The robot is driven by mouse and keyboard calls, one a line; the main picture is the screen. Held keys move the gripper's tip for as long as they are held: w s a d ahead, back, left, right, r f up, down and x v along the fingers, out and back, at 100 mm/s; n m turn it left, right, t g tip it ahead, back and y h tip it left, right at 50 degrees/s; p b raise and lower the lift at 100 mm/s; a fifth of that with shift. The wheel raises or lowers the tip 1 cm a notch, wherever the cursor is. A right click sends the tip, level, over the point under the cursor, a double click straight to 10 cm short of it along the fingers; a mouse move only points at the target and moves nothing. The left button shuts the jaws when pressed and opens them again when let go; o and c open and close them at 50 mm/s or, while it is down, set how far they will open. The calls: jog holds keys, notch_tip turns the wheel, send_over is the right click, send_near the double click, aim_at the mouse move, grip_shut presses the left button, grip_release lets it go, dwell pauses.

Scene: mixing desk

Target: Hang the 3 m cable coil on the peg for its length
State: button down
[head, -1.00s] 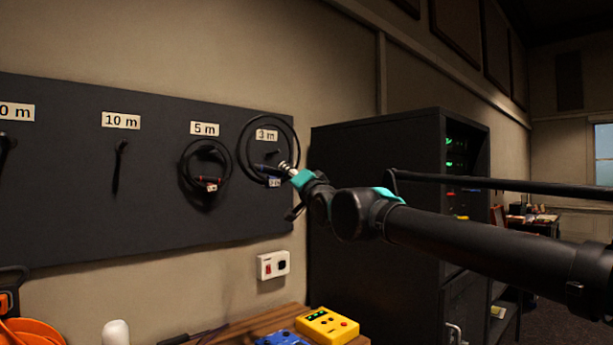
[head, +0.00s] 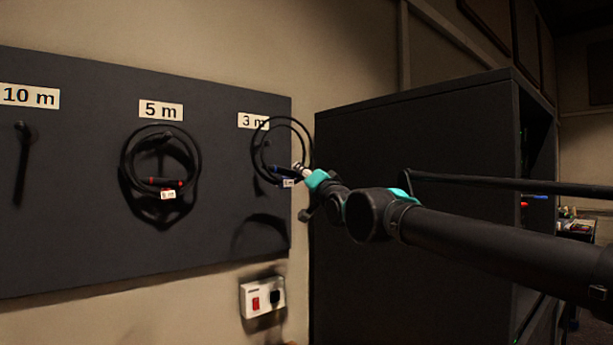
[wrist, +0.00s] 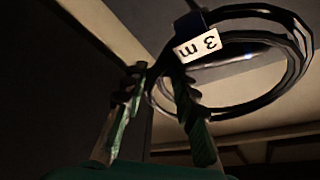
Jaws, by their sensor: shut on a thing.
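The black 3 m cable coil (head: 256,152) is in my gripper (head: 303,172), in front of the board's right end. It has a blue band and a white tag (head: 288,183). In the wrist view the tag (wrist: 198,48) reads "3 m" upside down, and my gripper (wrist: 160,85) is shut on the coil's near side. The coil's loop stands beyond the fingertips and overlaps the "3 m" label (head: 250,120). I cannot make out the 3 m peg behind the loop. A coil shadow falls on the board below, so the coil seems apart from it.
A coil with red bands (head: 125,165) hangs under the "5 m" label (head: 161,111). The peg (head: 22,165) under "10 m" is bare. A white wall box (head: 262,298) with a red switch is below the board. A tall dark cabinet (head: 410,150) stands right of it.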

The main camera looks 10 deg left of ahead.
jog(key=w+a+f, duration=0.2)
jog(key=w+a, duration=0.7)
jog(key=a, duration=0.1)
jog(key=shift+w+a+f, duration=0.15)
jog(key=shift+a+f, duration=0.05)
jog(key=shift+a, duration=0.05)
dwell(1.9)
dwell(0.6)
grip_release()
dwell(0.6)
jog(key=shift+d, duration=0.1)
dwell(0.7)
jog(key=shift+s+d, duration=1.7)
jog(key=shift+d, duration=0.15)
jog(key=shift+s+d, duration=1.65)
jog(key=shift+d, duration=0.15)
